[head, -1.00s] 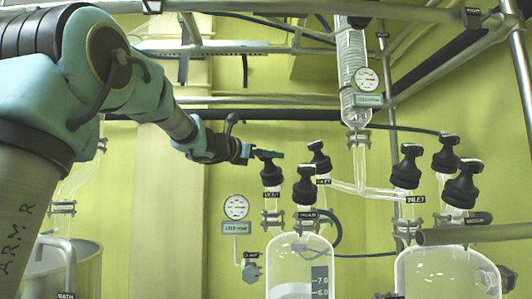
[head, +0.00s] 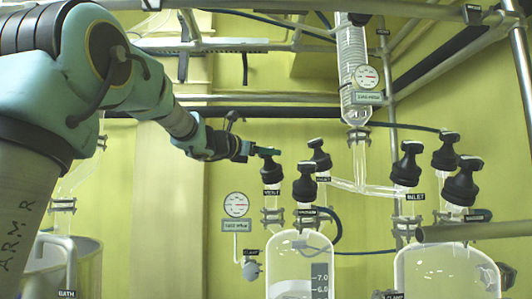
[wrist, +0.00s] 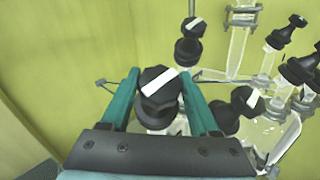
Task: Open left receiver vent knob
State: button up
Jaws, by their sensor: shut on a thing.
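The left receiver's vent knob (head: 271,168) is black and sits on the glass neck above the VENT label in the head view. In the wrist view the black vent knob (wrist: 160,98) stands between the two green fingers, with a white bar lying diagonally across its top. My gripper (head: 265,152) reaches it from the left at the knob's top and is shut on it; its fingers flank the knob in the wrist view (wrist: 161,88). The left receiver (head: 300,262) is a glass vessel with a graduated scale. The contact faces of the fingers are hard to see.
Other black knobs stand close to the right, such as one (head: 319,156) behind and one (head: 304,184) in front. A gauge (head: 236,205) hangs on the wall at lower left. The right receiver (head: 447,270) has several knobs. The wall area left of the gripper is mostly clear.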

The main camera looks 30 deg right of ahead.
jog(key=shift+f+n+t+b, duration=0.15)
jog(key=shift+n+t+b, duration=0.2)
jog(key=shift+b, duration=0.3)
jog(key=shift+s+n+t+b, duration=0.1)
jog(key=shift+n+t+b, duration=0.25)
jog(key=shift+b, duration=0.05)
jog(key=n+t+y+b, duration=0.1)
jog(key=n+t+b, duration=0.1)
jog(key=b, duration=0.1)
jog(key=shift+f+n+t, duration=0.15)
jog(key=shift+n+t, duration=0.15)
jog(key=shift+n, duration=0.1)
jog(key=shift+r+n+t+y+b, duration=0.2)
jog(key=shift+n+t+y+b, duration=0.6)
jog(key=shift+n+t+y, duration=0.45)
jog(key=shift+r+n+t+y+b, duration=0.1)
jog(key=shift+n+t+y+b, duration=0.5)
jog(key=shift+n, duration=0.65)
jog(key=shift+n+t+y, duration=0.35)
jog(key=shift+n+y, duration=0.3)
jog(key=shift+n, duration=0.05)
